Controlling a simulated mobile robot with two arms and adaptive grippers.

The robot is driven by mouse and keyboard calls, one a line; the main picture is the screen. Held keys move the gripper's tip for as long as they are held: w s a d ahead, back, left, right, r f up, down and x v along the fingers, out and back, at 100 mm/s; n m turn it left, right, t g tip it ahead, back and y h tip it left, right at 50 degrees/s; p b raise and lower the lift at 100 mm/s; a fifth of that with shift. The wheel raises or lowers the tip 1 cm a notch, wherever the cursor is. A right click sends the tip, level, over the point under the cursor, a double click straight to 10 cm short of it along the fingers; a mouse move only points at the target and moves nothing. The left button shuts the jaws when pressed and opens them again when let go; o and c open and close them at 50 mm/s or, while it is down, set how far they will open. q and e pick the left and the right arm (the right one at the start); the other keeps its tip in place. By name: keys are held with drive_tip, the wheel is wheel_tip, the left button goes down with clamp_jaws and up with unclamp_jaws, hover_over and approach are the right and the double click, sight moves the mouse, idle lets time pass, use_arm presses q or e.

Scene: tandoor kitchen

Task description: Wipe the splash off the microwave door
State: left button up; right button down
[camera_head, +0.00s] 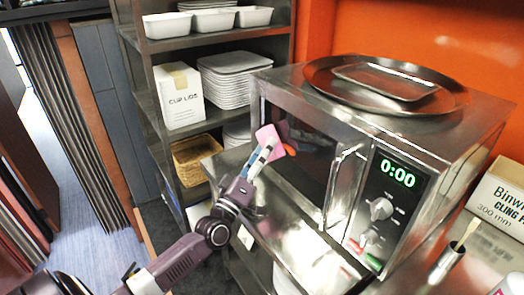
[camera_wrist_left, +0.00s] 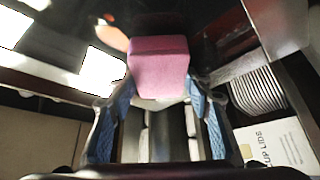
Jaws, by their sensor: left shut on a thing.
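The steel microwave (camera_head: 400,140) stands on a metal counter with its dark glass door (camera_head: 312,160) shut. An orange splash (camera_head: 290,150) shows on the left part of the door, partly hidden behind the sponge. My left gripper (camera_head: 262,154) is shut on a pink sponge (camera_head: 268,136) and holds it up at the door's left part, beside the splash. In the left wrist view the sponge (camera_wrist_left: 158,68) sits between the blue-padded fingers. A reddish-orange smear (camera_wrist_left: 112,38) shows to its upper left. I cannot tell whether the sponge touches the glass. My right gripper is not in view.
The door handle (camera_head: 340,185) sticks out right of the splash. A round steel tray (camera_head: 385,85) lies on the microwave. A shelf rack (camera_head: 150,95) with plates and a cup-lids box (camera_head: 180,97) stands at left. A cling-film box (camera_head: 498,200) and brush pot (camera_head: 445,262) stand at right.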

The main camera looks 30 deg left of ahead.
sight(274, 153)
use_arm(q)
drive_tip(key=shift+w+d, duration=0.1)
drive_tip(key=shift+w, duration=0.1)
